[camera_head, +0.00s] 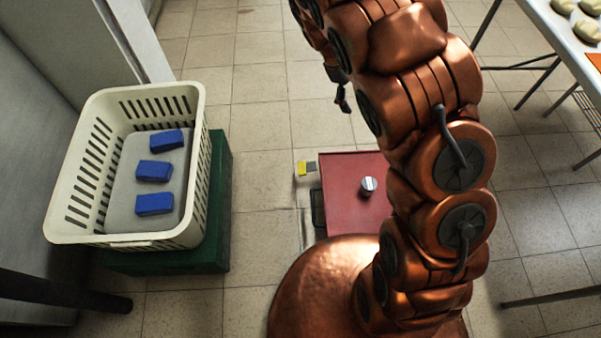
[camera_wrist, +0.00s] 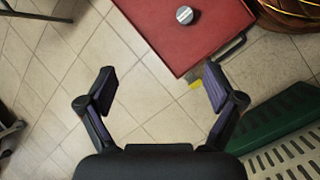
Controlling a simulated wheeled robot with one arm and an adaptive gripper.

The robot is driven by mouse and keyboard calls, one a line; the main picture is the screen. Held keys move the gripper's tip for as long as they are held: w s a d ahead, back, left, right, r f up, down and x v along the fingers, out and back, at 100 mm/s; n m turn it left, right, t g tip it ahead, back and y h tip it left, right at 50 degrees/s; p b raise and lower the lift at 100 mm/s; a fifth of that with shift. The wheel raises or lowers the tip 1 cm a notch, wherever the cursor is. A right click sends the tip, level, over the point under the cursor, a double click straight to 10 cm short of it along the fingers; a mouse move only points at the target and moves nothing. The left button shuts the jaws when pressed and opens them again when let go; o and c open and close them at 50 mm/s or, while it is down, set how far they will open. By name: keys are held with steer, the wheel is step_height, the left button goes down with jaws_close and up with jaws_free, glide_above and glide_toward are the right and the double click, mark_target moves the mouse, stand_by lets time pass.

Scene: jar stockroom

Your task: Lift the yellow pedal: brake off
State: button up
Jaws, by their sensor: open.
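The yellow pedal (camera_head: 302,169) is small and sticks out past the far left corner of the red cart (camera_head: 345,165) in the head view, low near the floor. In the wrist view the yellow pedal (camera_wrist: 195,84) shows just beside the right-hand fingertip, partly hidden by it, near the red cart's edge (camera_wrist: 165,35). Whether it is pressed or raised I cannot tell. My gripper (camera_wrist: 159,90) is open and empty, with floor tiles between its fingers. In the head view only a dark part of my gripper (camera_head: 342,100) shows beyond my arm.
A grey-lidded jar (camera_head: 369,185) stands on the cart. At left, a white basket (camera_head: 73,190) with several blue blocks (camera_head: 154,171) sits on a green crate (camera_head: 222,190). A table (camera_head: 560,32) with pale round items stands at the far right. Tiled floor between basket and cart is clear.

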steer(key=w+a+f+n+b, duration=0.2)
steer(key=w+a+f+b, duration=0.15)
steer(key=f, duration=0.65)
steer(key=w+a+f+n+b, duration=0.2)
steer(key=a+f+b, duration=0.15)
steer(key=f, duration=0.55)
steer(key=n+t+b, duration=0.1)
steer(key=n+b, duration=0.3)
steer(key=b, duration=0.3)
glide_toward(302, 168)
steer(key=d, duration=0.1)
steer(key=shift+y, duration=0.4)
steer(key=shift+b+x, duration=1.9)
steer(key=shift+x, duration=2.45)
steer(key=shift+a, duration=0.2)
steer(key=c, duration=1.7)
